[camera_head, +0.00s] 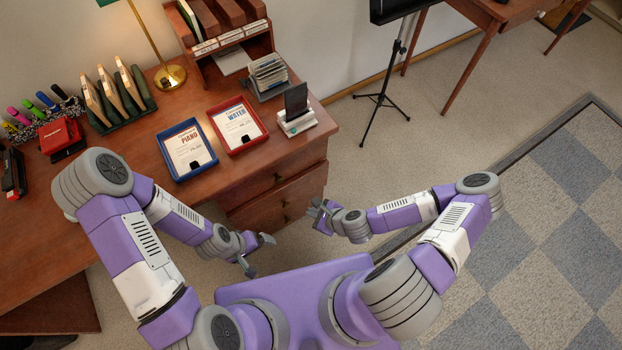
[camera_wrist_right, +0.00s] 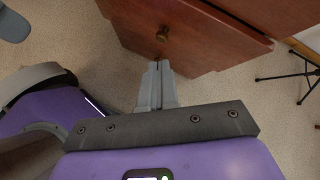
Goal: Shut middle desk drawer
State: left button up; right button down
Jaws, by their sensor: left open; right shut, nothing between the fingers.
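The wooden desk (camera_head: 330,125) has a stack of drawers with small knobs at its right end. The middle drawer (camera_head: 292,200) shows its front below the top drawer (camera_head: 270,172); how far it stands out is hard to tell. In the right wrist view a brown drawer front (camera_wrist_right: 135,25) with a round brass knob (camera_wrist_right: 162,34) is just ahead of my right gripper (camera_wrist_right: 158,65). That gripper is shut and empty, its tips close to the front's lower edge; contact is unclear. It also shows in the head view (camera_head: 314,208). My left gripper (camera_head: 258,254) is open and empty, in front of the desk.
On the desktop are a blue tray (camera_head: 161,143), a red tray (camera_head: 238,151), a brass lamp (camera_head: 170,77), a device on a white stand (camera_head: 297,122) and file racks. A music stand (camera_head: 380,97) stands to the right. The carpet between is clear.

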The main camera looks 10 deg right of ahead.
jog(key=w+d+r+m+t+h, duration=0.1)
jog(key=w+d+m+t+h, duration=0.15)
jog(key=d+m, duration=0.4)
jog(key=b, duration=0.5)
send_near(306, 176)
jog(key=shift+m, duration=0.45)
jog(key=x, duration=0.3)
jog(key=f+x, duration=0.1)
jog(key=x, duration=0.1)
jog(key=shift+s+d+f, duration=0.1)
jog(key=shift+s+d, duration=0.05)
jog(key=shift+w, duration=0.55)
